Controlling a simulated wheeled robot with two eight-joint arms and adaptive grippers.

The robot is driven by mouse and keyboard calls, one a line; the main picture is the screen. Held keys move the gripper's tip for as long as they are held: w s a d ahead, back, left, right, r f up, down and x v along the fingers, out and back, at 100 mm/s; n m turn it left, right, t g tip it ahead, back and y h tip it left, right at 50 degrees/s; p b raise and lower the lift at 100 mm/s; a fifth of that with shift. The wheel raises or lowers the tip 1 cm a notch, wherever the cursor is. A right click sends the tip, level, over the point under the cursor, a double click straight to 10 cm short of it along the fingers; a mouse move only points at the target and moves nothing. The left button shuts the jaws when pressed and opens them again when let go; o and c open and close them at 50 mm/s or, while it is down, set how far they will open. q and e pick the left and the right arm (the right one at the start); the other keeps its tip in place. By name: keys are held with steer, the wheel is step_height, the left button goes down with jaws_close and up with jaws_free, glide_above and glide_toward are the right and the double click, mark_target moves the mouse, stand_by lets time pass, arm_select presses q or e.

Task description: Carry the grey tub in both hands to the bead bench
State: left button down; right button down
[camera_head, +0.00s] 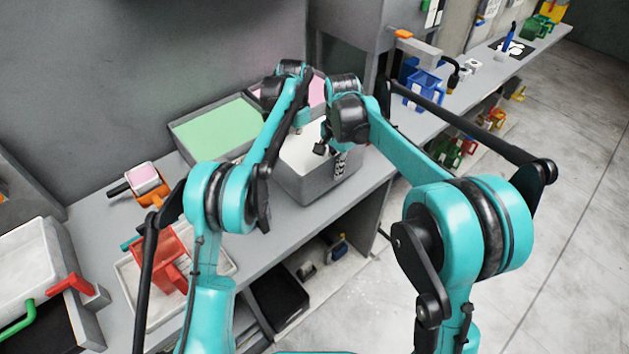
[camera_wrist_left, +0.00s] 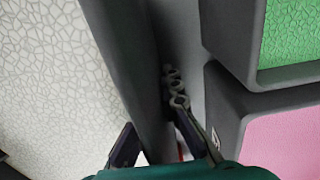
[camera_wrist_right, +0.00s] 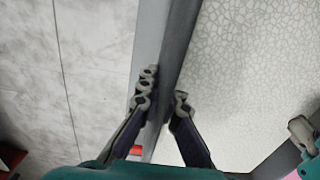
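The grey tub (camera_head: 303,187), filled with white beads, is at the front edge of the grey bench, partly hidden by my arms. I cannot tell whether it touches the bench. My left gripper (camera_head: 299,126) is at its far side; in the left wrist view the fingers (camera_wrist_left: 160,138) straddle the tub wall (camera_wrist_left: 125,55), the inner fingertip hidden. My right gripper (camera_head: 333,155) is at the near right side; in the right wrist view its fingers (camera_wrist_right: 163,102) stand on both sides of the wall (camera_wrist_right: 178,55), close against it. Both look shut on the tub's walls.
A green-filled tray (camera_head: 215,130) and a pink-filled tray (camera_head: 317,92) stand close behind the tub. Orange (camera_head: 152,190) and red (camera_head: 168,262) items lie left on the bench. A blue item (camera_head: 422,90) stands at right. The floor (camera_head: 575,200) at right is clear.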

mark_target(297, 157)
arm_select(q)
steer(key=shift+f, duration=0.15)
arm_select(e)
steer(key=shift+f, duration=0.15)
